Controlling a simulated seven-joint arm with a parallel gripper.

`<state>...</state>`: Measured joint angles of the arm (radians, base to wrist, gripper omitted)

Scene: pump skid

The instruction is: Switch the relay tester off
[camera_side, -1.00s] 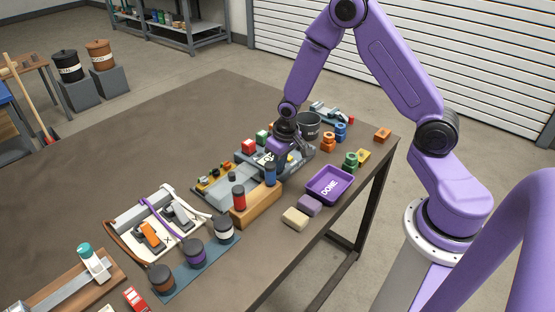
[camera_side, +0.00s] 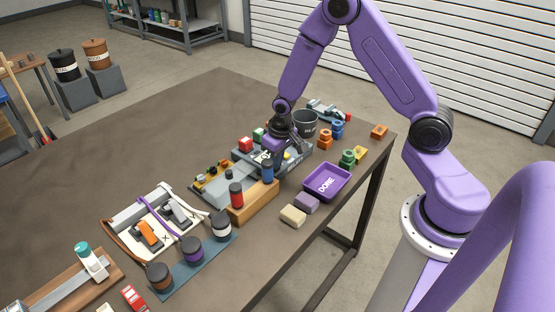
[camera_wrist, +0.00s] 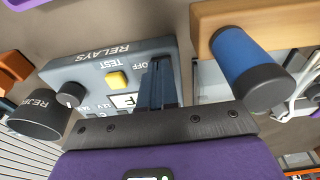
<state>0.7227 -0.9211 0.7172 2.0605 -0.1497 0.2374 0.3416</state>
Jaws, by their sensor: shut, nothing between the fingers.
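The relay tester (camera_wrist: 90,66) is a grey box. In the wrist view it carries the labels RELAYS, TEST and OFF, a yellow button (camera_wrist: 117,80) and a black knob (camera_wrist: 70,94). In the side view the tester (camera_side: 298,158) sits mid-table, partly hidden by my arm. My gripper (camera_wrist: 158,66) is shut and empty. Its fingers appear over the tester's edge beside the OFF label and hide whatever control is there. I cannot tell whether they touch it. In the side view my gripper (camera_side: 276,160) is small and partly hidden.
A wooden block (camera_wrist: 213,20) with a blue cylinder (camera_wrist: 245,62) stands close beside the fingers. A dark REJECT cup (camera_wrist: 38,118) is on the tester's other side. The purple DONE tray (camera_side: 345,183) is near the table edge.

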